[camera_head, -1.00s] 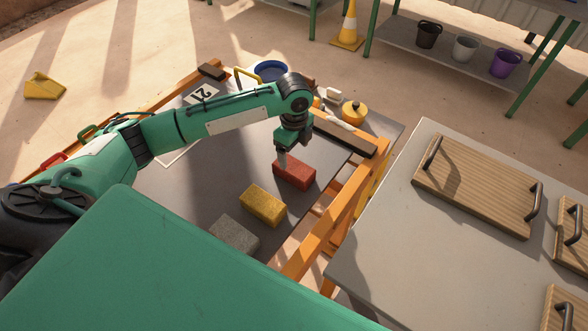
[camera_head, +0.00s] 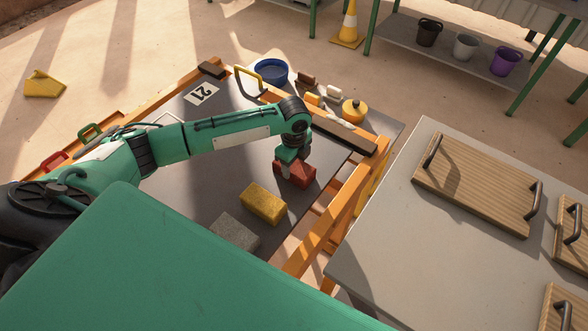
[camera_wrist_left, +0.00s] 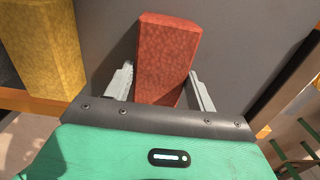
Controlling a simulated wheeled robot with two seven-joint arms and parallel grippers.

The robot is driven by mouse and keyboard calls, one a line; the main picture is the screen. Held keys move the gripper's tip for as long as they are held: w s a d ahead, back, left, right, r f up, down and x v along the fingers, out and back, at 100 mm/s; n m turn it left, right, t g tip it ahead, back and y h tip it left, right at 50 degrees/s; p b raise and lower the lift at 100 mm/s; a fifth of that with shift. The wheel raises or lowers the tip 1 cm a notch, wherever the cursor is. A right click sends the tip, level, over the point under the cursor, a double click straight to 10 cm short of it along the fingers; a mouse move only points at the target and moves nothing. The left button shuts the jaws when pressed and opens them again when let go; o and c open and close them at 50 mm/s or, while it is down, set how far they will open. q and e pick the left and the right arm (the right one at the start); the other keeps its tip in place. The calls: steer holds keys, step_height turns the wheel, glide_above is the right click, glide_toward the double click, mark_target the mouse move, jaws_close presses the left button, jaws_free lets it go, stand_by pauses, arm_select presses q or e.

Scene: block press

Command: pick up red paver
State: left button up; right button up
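The red paver (camera_head: 303,176) lies on the dark table top near its right side, partly hidden under my left gripper (camera_head: 288,172). In the left wrist view, the red paver (camera_wrist_left: 166,55) sits between the two fingers of my left gripper (camera_wrist_left: 160,70). My right gripper is in neither view.
A yellow paver (camera_head: 263,203) and a grey paver (camera_head: 234,233) lie beside the red one. An orange rail (camera_head: 340,215) edges the table on the right. A grey table (camera_head: 385,250) with wooden boards (camera_head: 480,185) stands beyond it.

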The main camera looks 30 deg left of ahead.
arm_select(q)
steer(key=c, duration=1.1)
steer(key=shift+w+r, duration=0.1)
steer(key=shift+r, duration=0.1)
